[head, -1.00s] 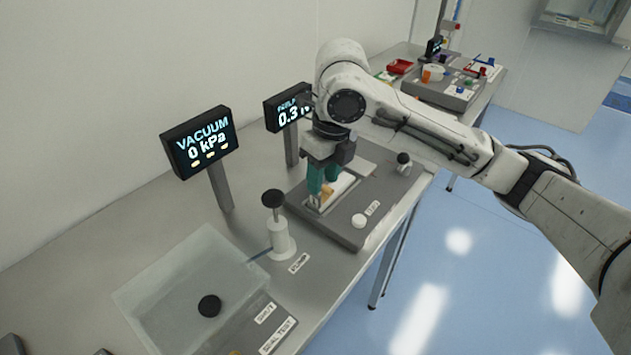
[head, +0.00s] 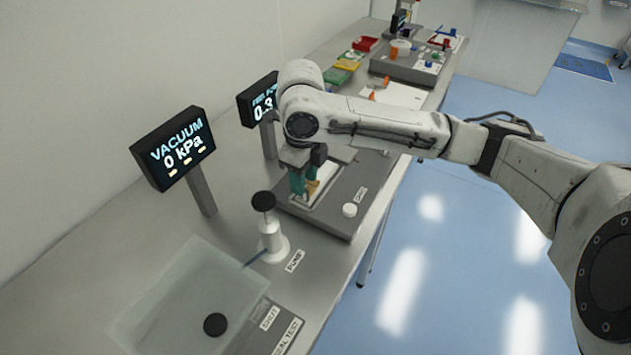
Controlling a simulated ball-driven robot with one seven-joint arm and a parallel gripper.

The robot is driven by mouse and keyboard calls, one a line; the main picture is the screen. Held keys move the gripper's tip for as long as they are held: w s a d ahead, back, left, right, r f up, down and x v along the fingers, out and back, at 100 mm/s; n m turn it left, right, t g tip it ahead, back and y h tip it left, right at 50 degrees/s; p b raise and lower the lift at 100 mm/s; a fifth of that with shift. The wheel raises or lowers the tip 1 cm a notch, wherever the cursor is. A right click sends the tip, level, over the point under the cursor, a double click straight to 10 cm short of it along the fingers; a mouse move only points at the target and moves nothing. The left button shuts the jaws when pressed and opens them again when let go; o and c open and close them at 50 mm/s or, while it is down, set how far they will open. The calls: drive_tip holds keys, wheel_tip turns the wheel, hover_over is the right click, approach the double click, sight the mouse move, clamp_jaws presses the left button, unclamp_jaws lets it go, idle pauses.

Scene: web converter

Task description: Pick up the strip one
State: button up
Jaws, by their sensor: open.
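My gripper (head: 306,187) has teal fingers and points down over the grey peel fixture (head: 330,222) in the head view. It is open.
A vacuum display (head: 180,150) and a second display (head: 258,100) stand behind. A white pump (head: 271,240) with a black knob stands left of the fixture, beside a clear tank (head: 180,300). Coloured trays (head: 340,75) lie farther along the bench.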

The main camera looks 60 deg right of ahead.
sight(313, 189)
drive_tip(key=shift+w+f+p, duration=0.15)
drive_tip(key=shift+f+p, duration=0.05)
drive_tip(key=shift+f, duration=0.9)
drive_tip(key=shift+w+f+p, duration=0.1)
drive_tip(key=shift+f+p, duration=0.1)
drive_tip(key=shift+f, duration=0.85)
clamp_jaws()
